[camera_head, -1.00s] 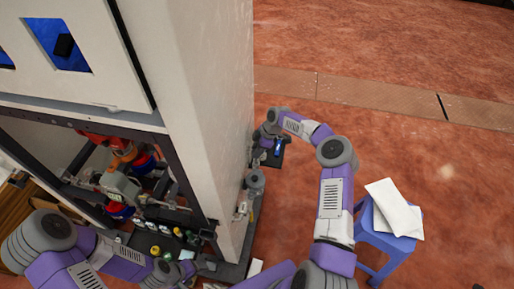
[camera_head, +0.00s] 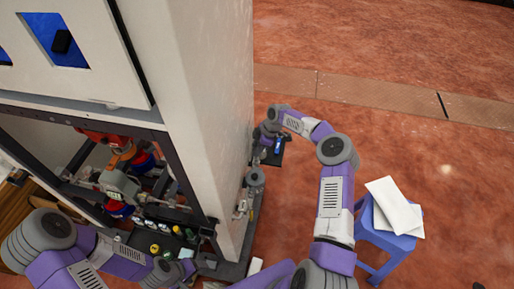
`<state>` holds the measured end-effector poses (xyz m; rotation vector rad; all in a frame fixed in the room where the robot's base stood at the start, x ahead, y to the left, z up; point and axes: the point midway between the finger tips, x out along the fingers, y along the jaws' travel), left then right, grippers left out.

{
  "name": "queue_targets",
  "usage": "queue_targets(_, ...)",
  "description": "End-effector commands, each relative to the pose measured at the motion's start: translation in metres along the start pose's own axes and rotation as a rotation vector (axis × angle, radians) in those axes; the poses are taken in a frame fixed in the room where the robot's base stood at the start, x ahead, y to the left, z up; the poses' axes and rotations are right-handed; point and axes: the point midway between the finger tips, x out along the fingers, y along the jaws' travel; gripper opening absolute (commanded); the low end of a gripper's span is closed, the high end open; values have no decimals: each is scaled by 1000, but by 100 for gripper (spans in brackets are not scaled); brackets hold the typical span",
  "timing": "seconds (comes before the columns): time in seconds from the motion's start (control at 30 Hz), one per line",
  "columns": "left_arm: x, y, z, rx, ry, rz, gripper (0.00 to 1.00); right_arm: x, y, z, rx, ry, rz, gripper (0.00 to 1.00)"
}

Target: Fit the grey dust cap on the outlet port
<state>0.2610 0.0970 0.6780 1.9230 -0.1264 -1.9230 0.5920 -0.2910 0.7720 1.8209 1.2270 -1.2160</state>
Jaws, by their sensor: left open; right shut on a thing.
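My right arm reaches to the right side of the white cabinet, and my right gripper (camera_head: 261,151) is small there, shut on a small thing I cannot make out. A round grey fitting (camera_head: 254,178) sticks out from the cabinet's side just below it. I cannot tell whether this is the outlet port. I cannot pick out the grey dust cap; it may be hidden in the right jaws. My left gripper (camera_head: 196,268) is open at the bottom, near the cabinet's lower front edge, and its fingers are hard to make out.
The tall white cabinet (camera_head: 205,110) stands between my arms, its open bay holding orange machinery. Several small bottles (camera_head: 155,249) stand in a dark tray at its foot. A blue stool (camera_head: 387,238) bears white sheets; floor beyond is clear.

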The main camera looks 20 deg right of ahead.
Motion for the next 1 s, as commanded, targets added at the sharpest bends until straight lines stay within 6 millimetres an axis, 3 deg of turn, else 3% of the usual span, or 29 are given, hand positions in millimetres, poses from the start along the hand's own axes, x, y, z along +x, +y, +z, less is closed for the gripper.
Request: queue_targets(1.0, 15, -6, -1, 0, 0, 0, 68, 15, 0, 6, 0, 0, 0, 14)
